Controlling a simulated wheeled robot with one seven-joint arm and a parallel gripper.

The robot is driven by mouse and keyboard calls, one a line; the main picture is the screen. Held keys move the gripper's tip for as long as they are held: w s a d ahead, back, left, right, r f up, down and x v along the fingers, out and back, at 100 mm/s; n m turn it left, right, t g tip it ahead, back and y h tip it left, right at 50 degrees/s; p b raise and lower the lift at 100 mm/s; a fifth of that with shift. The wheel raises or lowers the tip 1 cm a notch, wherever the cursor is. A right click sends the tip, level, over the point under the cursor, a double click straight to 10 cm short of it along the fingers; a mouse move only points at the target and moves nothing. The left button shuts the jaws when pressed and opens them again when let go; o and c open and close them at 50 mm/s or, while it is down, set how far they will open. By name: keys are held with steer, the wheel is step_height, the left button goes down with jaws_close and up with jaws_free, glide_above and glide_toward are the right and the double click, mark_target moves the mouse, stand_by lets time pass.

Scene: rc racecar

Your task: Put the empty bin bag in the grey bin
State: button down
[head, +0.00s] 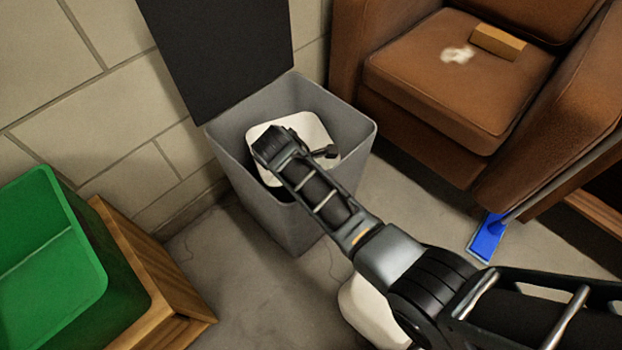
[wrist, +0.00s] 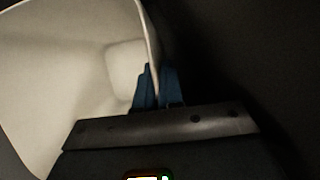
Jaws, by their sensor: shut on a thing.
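The grey bin (head: 235,155) stands on the floor by the wall with its dark lid (head: 220,50) raised. The white bin bag (head: 308,130) is inside the bin's opening, its mouth held wide, and it looks empty. It also fills the left of the wrist view (wrist: 60,70). My gripper (head: 325,152) reaches into the bin, partly hidden by my arm. In the wrist view my gripper (wrist: 158,88) is shut on the bag's rim, with blue fingertips on either side of it. The lower part of the bag is hidden in the head view.
A green crate (head: 75,240) sits on a wooden box (head: 150,275) at left. A brown armchair (head: 440,85) stands at right, with a yellowish block (head: 498,42) and white fluff (head: 457,55) on its seat. A blue mop head (head: 487,238) lies on the floor.

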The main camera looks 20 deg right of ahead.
steer(key=shift+f, duration=0.4)
steer(key=c, duration=1.3)
jaws_free()
steer(key=shift+r, duration=0.35)
steer(key=p+v, duration=0.5)
steer(key=v, duration=0.7)
steer(key=shift+r, duration=0.3)
